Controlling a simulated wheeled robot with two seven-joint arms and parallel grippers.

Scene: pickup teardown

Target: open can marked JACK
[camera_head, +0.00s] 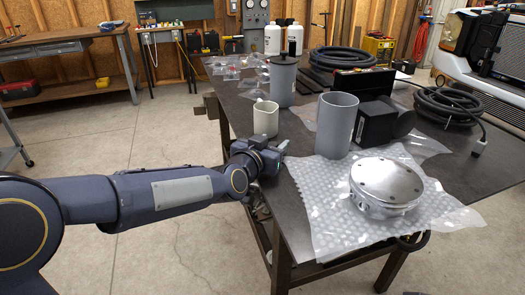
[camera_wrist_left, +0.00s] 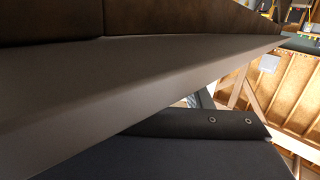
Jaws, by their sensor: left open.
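A tall grey can (camera_head: 283,82) with a darker lid and a knob on top stands on the dark table towards its left side. A wider grey can (camera_head: 336,126) stands nearer, with its top open. I cannot read the word JACK on either can. My left gripper (camera_head: 281,150) is at the table's left edge, in front of a small cream cup (camera_head: 265,118) and left of the wider can, apart from both. It is open, with nothing seen between its fingers. The left wrist view shows no can. My right gripper is not in view.
A round silver metal part (camera_head: 386,183) lies on bubble wrap (camera_head: 335,215) at the table's near end. A black box-like part (camera_head: 374,124) stands right of the wider can. Coiled black hoses (camera_head: 343,58) lie farther back. The table's edge (camera_wrist_left: 150,75) fills much of the wrist view.

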